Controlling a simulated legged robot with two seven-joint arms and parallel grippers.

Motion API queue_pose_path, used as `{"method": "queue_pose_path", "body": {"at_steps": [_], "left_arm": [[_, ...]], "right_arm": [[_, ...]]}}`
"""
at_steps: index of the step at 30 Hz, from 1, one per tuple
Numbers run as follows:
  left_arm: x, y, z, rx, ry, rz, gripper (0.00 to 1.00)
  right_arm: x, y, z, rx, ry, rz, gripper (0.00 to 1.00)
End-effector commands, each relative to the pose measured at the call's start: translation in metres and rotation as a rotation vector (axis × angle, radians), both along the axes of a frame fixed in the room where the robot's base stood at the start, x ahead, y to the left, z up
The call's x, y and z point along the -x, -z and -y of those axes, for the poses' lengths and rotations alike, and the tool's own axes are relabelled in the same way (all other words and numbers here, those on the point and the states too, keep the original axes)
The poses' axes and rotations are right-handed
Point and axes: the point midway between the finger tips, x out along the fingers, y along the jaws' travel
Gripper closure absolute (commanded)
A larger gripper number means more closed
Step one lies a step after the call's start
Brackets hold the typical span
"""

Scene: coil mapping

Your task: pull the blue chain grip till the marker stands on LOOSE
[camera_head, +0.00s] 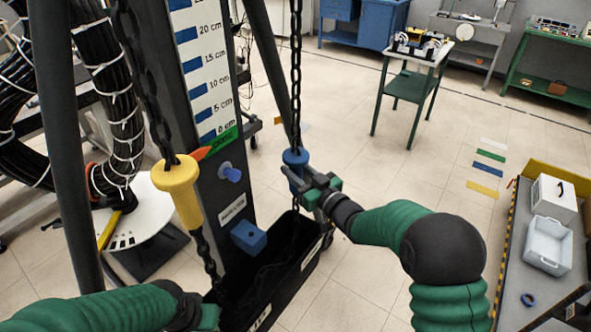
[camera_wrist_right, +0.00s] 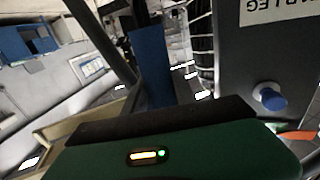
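The blue chain grip (camera_head: 294,158) hangs on a dark chain at the right of the post. My right gripper (camera_head: 308,188) is at the grip, just below its wide collar, and appears shut on it; its fingertips are partly hidden. In the right wrist view the blue grip (camera_wrist_right: 151,62) stands close behind my gripper's body. The orange marker (camera_head: 202,153) points at the green band (camera_head: 222,141) below 0 cm on the scale (camera_head: 205,70); the band's lettering is partly covered and hard to read. My left gripper (camera_head: 208,318) is at the bottom edge, its fingers not visible.
A yellow chain grip (camera_head: 178,188) hangs on the left chain. A black chain bin (camera_head: 312,250) stands below the post. A grey cart (camera_head: 515,285) with bins is at the right.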

Motion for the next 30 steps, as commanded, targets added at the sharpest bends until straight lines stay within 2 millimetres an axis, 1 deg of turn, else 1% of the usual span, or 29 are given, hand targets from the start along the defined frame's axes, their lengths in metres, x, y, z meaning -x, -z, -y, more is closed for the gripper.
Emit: {"method": "queue_pose_path", "body": {"at_steps": [1, 5, 14, 17, 20, 30], "left_arm": [[0.0, 0.0, 0.0, 0.0, 0.0, 0.0, 1.0], [0.0, 0.0, 0.0, 0.0, 0.0, 0.0, 1.0], [0.0, 0.0, 0.0, 0.0, 0.0, 0.0, 1.0], [0.0, 0.003, 0.0, 0.0, 0.0, 0.0, 1.0], [0.0, 0.009, 0.0, 0.0, 0.0, 0.0, 1.0], [0.0, 0.026, 0.0, 0.0, 0.0, 0.0, 1.0]], "right_arm": [[0.0, 0.002, 0.001, 0.003, 0.001, -0.005, 0.62], [0.0, 0.001, 0.0, 0.001, 0.001, -0.003, 0.45], [0.001, 0.0, 0.001, 0.0, 0.001, 0.0, 0.45], [0.008, 0.001, 0.007, 0.0, 0.002, 0.0, 0.45], [0.024, 0.001, 0.018, 0.0, 0.004, 0.0, 0.45], [0.103, 0.003, 0.077, 0.001, 0.005, -0.001, 0.45]]}}
